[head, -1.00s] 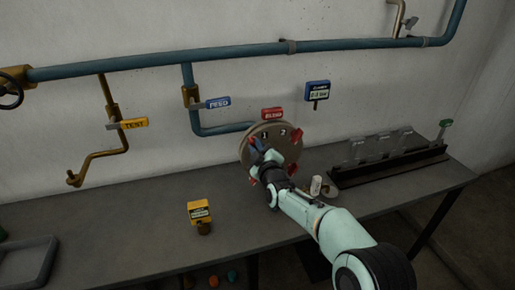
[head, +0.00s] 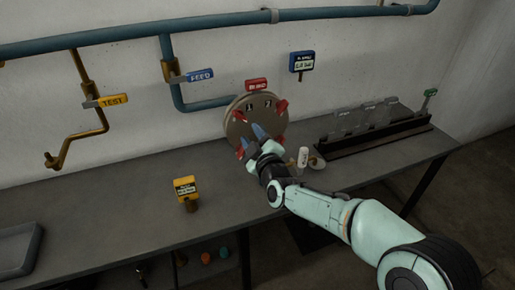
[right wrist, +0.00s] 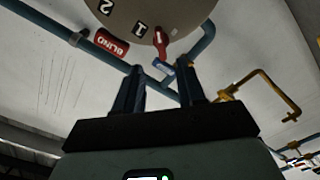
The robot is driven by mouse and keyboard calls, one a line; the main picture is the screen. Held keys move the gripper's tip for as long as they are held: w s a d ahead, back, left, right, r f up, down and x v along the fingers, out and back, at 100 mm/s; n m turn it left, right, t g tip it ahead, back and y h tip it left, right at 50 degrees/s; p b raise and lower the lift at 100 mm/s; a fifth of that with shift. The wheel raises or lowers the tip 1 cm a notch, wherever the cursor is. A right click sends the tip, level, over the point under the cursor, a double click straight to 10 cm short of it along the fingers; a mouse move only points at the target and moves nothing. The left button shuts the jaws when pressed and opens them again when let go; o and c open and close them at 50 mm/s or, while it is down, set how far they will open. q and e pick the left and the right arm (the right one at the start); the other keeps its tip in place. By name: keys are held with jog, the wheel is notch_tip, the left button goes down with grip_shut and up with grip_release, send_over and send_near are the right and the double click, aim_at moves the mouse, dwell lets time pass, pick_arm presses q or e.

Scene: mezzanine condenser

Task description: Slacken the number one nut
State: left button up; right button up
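The round grey-brown flange disc (head: 233,127) hangs in front of the wall with red nuts around its face. In the right wrist view the disc (right wrist: 185,12) shows upside down with the labels 1 and 2. The number one nut (right wrist: 160,42) is a red winged piece beside the label 1. My right gripper (head: 253,136) is in front of the disc's lower part and hides some of it. In the right wrist view my right gripper (right wrist: 158,82) has its blue fingers apart with nothing between them; the nut is beyond the tips. My left gripper is out of view.
A red BLIND tag (head: 256,84) stands above the disc, below blue pipework (head: 180,40). The bench (head: 130,205) holds a yellow tagged block (head: 185,188), a white cylinder (head: 303,156), a black rack (head: 375,139) and a grey tray (head: 18,255). The bench's front middle is clear.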

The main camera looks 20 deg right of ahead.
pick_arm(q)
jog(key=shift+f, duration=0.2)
pick_arm(e)
jog(key=s, duration=0.4)
jog(key=s+a+f+m+g+p, duration=0.1)
jog(key=s+f+m+g, duration=0.3)
jog(key=f, duration=1.4)
jog(key=s+f+m+g+p, duration=0.1)
jog(key=s+f+g, duration=0.5)
jog(key=f, duration=1.2)
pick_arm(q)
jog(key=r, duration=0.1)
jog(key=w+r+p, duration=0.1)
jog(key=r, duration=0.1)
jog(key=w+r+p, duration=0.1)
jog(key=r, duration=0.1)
pick_arm(e)
jog(key=s+a+f+m+g+y, duration=0.1)
jog(key=s+f+m+g, duration=0.3)
jog(key=s, duration=1)
jog(key=s+a+f+m+g+y, duration=0.2)
jog(key=s+a+f+m+g, duration=0.2)
jog(key=s+f, duration=0.6)
jog(key=s+g, duration=0.1)
jog(key=s, duration=0.3)
jog(key=shift+s+a+f+m, duration=0.15)
jog(key=shift+s+m, duration=0.25)
